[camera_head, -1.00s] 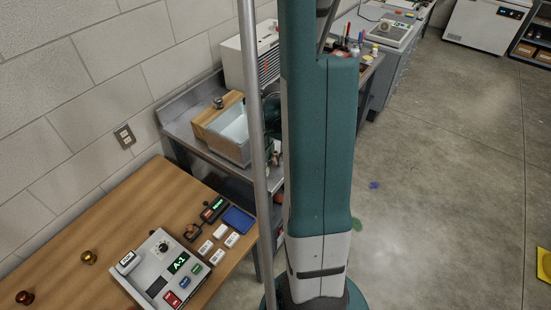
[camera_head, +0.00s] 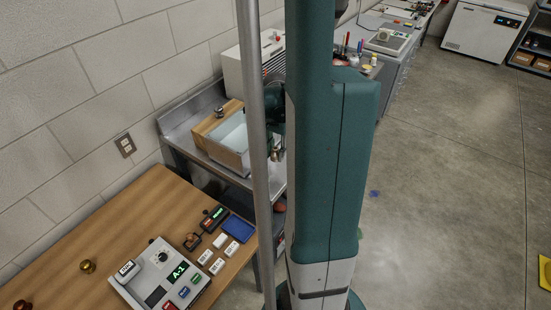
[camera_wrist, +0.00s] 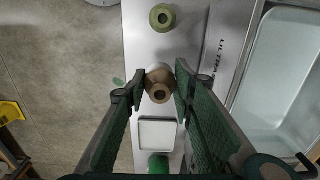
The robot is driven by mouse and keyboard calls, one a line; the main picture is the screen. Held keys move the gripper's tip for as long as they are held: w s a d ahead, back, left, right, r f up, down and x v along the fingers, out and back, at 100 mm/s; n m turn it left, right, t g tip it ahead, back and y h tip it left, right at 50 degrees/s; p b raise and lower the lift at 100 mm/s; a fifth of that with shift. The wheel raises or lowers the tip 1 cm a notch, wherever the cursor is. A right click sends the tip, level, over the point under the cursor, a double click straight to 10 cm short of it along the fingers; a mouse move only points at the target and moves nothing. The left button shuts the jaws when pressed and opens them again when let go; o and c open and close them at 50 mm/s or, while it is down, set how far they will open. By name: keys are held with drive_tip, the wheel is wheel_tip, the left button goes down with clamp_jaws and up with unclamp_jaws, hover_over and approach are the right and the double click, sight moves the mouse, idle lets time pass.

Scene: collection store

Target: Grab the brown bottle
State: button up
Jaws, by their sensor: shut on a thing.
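In the wrist view, the brown bottle (camera_wrist: 159,92) is between the two fingertips of my gripper (camera_wrist: 160,80), seen from above with its round mouth showing. The fingers are shut on it from left and right. It is over a pale grey metal surface (camera_wrist: 160,55); I cannot tell whether its base touches that surface. In the head view my arm and a pole hide most of the gripper and the bottle.
A green bottle (camera_wrist: 162,17) stands beyond the brown one. A white square dish (camera_wrist: 157,132) and another green object (camera_wrist: 158,165) are on the near side. A metal basin (camera_wrist: 277,70) lies to the right. A wooden table (camera_head: 95,240) carries a control box (camera_head: 150,275).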

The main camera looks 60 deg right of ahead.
drive_tip(key=shift+r, duration=1.35)
